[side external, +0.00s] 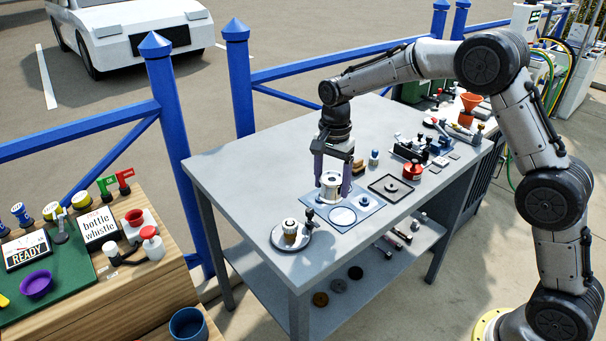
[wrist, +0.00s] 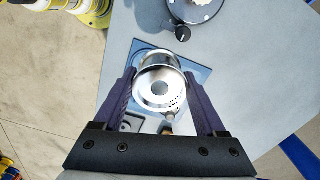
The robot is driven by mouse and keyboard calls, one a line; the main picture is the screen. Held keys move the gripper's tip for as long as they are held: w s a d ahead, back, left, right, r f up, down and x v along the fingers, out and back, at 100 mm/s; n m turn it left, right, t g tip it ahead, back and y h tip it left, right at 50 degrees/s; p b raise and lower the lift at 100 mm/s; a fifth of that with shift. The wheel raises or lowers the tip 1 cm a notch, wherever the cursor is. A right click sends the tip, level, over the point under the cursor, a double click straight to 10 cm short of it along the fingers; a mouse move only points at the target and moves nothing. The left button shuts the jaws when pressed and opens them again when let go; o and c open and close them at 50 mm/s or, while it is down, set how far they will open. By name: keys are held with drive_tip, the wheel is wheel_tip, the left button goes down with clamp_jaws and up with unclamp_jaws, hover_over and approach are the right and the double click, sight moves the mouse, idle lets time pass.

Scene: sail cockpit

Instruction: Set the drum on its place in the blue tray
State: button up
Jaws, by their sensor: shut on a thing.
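The drum (side external: 331,184) is a short silver cylinder with a dark hole in its top. My gripper (side external: 332,190) is shut on it, with one purple finger on each side. In the wrist view the drum (wrist: 160,88) sits between the two fingers of my gripper (wrist: 160,92). The blue tray (side external: 370,203) lies flat on the grey table under the drum. In the wrist view the drum hides much of the tray (wrist: 196,75). I cannot tell whether the drum touches it.
A round dial-like device (side external: 291,235) with a black knob stands left of the tray. A dark square frame (side external: 391,188) lies to the right, with a blue-topped piece (side external: 374,158) behind. More tools (side external: 420,148) crowd the table's far right.

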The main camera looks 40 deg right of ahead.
drive_tip(key=shift+m, duration=0.4)
drive_tip(key=shift+s+d+f, duration=0.2)
drive_tip(key=shift+d+f, duration=0.4)
drive_tip(key=shift+f, duration=0.45)
drive_tip(key=shift+s+d+f, duration=0.15)
drive_tip(key=shift+d+f, duration=0.45)
drive_tip(key=shift+f, duration=0.45)
drive_tip(key=shift+s+d+f, duration=0.2)
drive_tip(key=shift+d+f, duration=0.4)
drive_tip(key=shift+f, duration=0.45)
drive_tip(key=shift+f, duration=0.6)
drive_tip(key=o, duration=1.4)
drive_tip(key=shift+c, duration=0.2)
drive_tip(key=shift+r, duration=0.1)
wheel_tip(320, 180, up, 11)
